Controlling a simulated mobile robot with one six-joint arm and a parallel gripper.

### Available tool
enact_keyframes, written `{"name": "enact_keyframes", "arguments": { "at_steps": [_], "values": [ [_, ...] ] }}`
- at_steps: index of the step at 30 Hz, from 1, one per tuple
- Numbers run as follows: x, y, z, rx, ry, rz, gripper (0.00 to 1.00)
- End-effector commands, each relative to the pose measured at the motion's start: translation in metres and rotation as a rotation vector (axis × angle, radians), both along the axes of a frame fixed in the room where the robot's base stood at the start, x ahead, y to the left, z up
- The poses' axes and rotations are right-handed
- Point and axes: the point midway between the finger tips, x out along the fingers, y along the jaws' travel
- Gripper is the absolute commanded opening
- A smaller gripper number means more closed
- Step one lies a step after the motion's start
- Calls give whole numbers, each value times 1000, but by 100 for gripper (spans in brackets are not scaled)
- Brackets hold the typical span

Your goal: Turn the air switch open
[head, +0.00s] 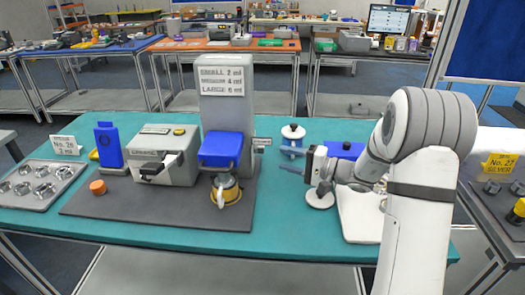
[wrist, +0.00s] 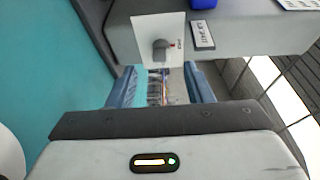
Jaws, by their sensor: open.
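In the head view the switch (head: 262,142) sticks out from the right side of the tall grey machine (head: 222,108). My gripper (head: 290,161) is to the right of the machine, its blue fingers apart and pointing left toward it. In the wrist view my gripper (wrist: 160,72) is open and empty, and the knob shows just beyond the fingertips, between them. The fingers look apart from the knob.
A round white item (head: 320,198) and a white board (head: 360,212) lie below my arm on the teal table (head: 285,235). A boxy grey device (head: 165,155) stands left of the machine.

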Motion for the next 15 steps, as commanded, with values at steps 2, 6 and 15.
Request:
{"name": "enact_keyframes", "arguments": {
  "at_steps": [2, 6, 15],
  "values": [
    [7, -2, -2, 16, -9, -20, 46],
    [14, 6, -1, 23, -16, -29, 46],
    [33, 49, -1, 21, -14, -29, 46]
  ]
}}
